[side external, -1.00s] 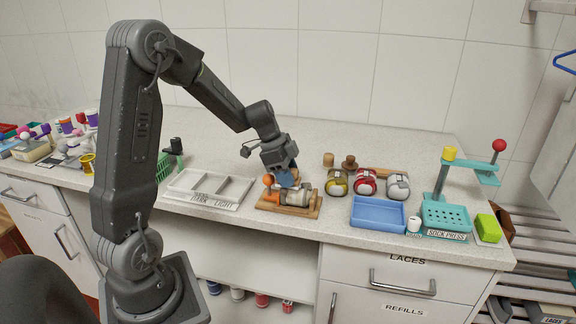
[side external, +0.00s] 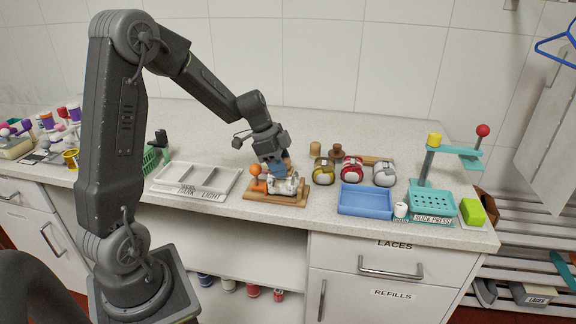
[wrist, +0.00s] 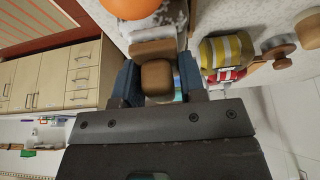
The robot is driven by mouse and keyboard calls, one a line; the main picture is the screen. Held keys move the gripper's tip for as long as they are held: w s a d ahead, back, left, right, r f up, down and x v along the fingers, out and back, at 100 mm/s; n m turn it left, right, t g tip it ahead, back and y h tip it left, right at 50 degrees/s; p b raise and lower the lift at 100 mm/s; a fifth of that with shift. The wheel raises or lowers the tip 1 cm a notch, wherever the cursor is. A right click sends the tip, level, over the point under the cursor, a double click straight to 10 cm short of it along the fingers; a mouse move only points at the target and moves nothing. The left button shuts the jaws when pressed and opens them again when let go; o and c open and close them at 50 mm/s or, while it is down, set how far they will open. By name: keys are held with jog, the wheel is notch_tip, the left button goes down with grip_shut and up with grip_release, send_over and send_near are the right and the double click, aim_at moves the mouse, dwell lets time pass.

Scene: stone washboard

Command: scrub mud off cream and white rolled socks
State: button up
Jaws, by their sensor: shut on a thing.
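My gripper (side external: 276,168) is low over the wooden washboard (side external: 252,194), its blue fingers pointing down. In the wrist view the gripper (wrist: 160,80) is shut on a wooden knob handle (wrist: 156,76), with a wooden block (wrist: 153,48) just beyond it. A whitish rolled sock (side external: 287,187) with grey patches lies on the washboard under the gripper. The contact between tool and sock is hidden. Behind and to the right are a yellow-banded rolled sock (side external: 322,171), a red-banded one (side external: 351,170) and a white-grey one (side external: 384,174).
An orange ball (side external: 255,170) stands at the washboard's left edge. The white DARK/LIGHT tray (side external: 232,186) is left; a blue tray (side external: 366,200), the teal sock press (side external: 432,198) and a green block (side external: 473,212) are right. Two wooden knobs (side external: 315,148) (side external: 337,150) stand behind the socks.

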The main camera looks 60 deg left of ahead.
aim_at(290, 159)
jog(key=shift+s+a, duration=0.55)
jog(key=shift+w+d, duration=1.75)
jog(key=shift+s+a, duration=1.8)
jog(key=shift+w+d, duration=1.75)
notch_tip(290, 159, up, 8)
